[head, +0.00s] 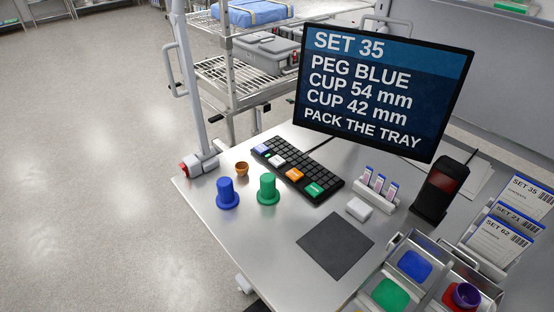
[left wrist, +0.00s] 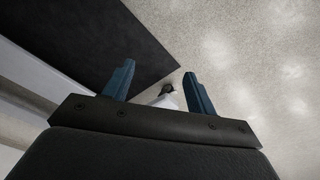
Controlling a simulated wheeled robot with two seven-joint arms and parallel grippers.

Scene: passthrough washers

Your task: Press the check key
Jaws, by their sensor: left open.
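A black keypad (head: 298,168) lies on the metal table in the head view. Most of its keys are dark. It has a lavender key (head: 262,149), a white key (head: 276,160), an orange key (head: 294,175) and a green key (head: 314,188). The lettering on the coloured keys is too small to read, so I cannot tell which one is the check key. My left gripper (left wrist: 158,90) shows in the left wrist view with its two blue fingers apart and nothing between them. It does not show in the head view, and the keypad does not show in the wrist view. My right gripper is not in view.
A monitor (head: 385,90) stands behind the keypad. A blue peg (head: 227,195), a green peg (head: 268,190) and a small orange cup (head: 242,168) stand before it. A scanner (head: 440,190), a dark mat (head: 335,246) and bins (head: 415,265) are to the right.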

